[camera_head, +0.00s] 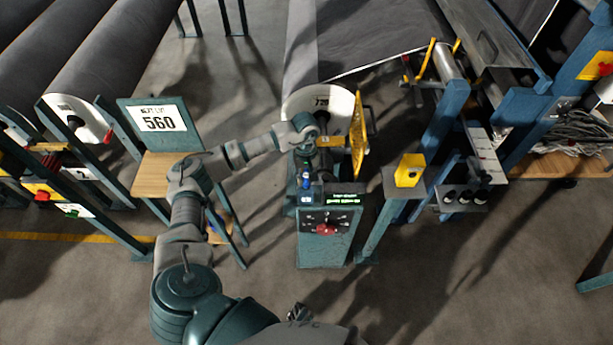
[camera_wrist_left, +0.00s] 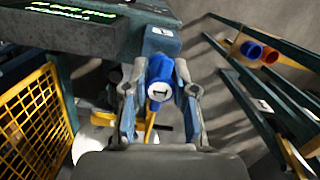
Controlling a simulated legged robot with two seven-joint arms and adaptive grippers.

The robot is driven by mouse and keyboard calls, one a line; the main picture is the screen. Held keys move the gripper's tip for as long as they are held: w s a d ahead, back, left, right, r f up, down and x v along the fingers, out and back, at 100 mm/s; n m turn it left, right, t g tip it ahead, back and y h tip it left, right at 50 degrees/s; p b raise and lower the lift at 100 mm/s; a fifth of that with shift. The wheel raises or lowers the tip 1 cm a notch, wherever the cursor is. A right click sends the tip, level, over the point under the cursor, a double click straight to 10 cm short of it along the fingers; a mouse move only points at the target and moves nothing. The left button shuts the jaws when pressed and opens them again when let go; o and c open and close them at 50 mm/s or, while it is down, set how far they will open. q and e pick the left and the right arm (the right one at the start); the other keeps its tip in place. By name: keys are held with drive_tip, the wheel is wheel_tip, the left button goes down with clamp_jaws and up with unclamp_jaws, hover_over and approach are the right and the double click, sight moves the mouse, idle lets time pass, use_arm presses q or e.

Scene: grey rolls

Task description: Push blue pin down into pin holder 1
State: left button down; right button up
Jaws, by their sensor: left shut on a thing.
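The blue pin (camera_wrist_left: 158,76) shows in the left wrist view between the two fingers of my left gripper (camera_wrist_left: 160,88). It has a round white end face with a dark mark. The fingers are shut on it. Beyond it is a blue block with a white label (camera_wrist_left: 162,40), which looks like the pin holder; I cannot tell how deep the pin sits. In the head view my left gripper (camera_head: 307,168) is above the small teal control stand (camera_head: 312,250), with the blue pin (camera_head: 306,181) just below it, above a small label. My right gripper is not in view.
A green-lit display (camera_head: 343,198) and a red knob (camera_head: 325,229) are on the stand. A yellow mesh guard (camera_head: 358,125) is just behind it. A yellow box on a post (camera_head: 409,171) stands to the right. Sign 560 (camera_head: 160,122) is left. Open floor lies in front.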

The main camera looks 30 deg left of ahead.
use_arm(q)
drive_tip(key=shift+f+b, duration=0.75)
drive_tip(key=shift+f, duration=0.25)
drive_tip(key=c, duration=0.9)
unclamp_jaws()
drive_tip(key=shift+o, duration=0.2)
drive_tip(key=r, duration=0.8)
drive_tip(key=w+a+r, duration=0.1)
drive_tip(key=r, duration=0.3)
drive_tip(key=shift+w, duration=0.1)
drive_tip(key=shift+f, duration=0.1)
